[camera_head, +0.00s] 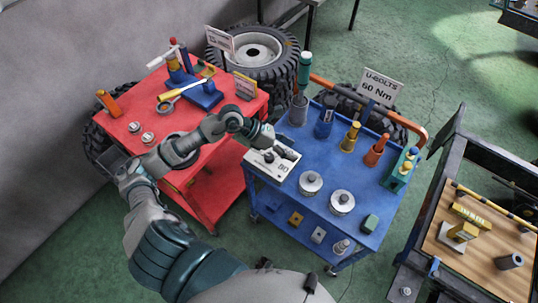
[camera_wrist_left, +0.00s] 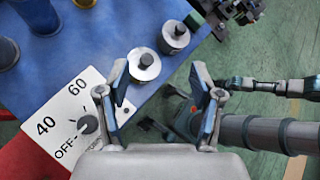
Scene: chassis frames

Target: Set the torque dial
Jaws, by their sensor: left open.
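The torque dial panel (camera_head: 262,163) is a white plate at the near left corner of the blue cart. In the left wrist view, the panel (camera_wrist_left: 62,112) shows 40, 60 and OFF around a dark round knob (camera_wrist_left: 88,124). A small pale mark on the knob seems to face OFF. My left gripper (camera_head: 284,151) is over the panel and hides part of it. My right gripper does not show.
A sign (camera_head: 377,88) reads "U-BOLTS 60 Nm". The blue cart top (camera_head: 283,196) bears silver round parts (camera_head: 311,182), several coloured cups and a green block (camera_head: 370,223). A red cart (camera_head: 122,126) with tools stands left, a wooden-topped bench (camera_head: 478,262) right. Tyres (camera_head: 257,52) stand behind.

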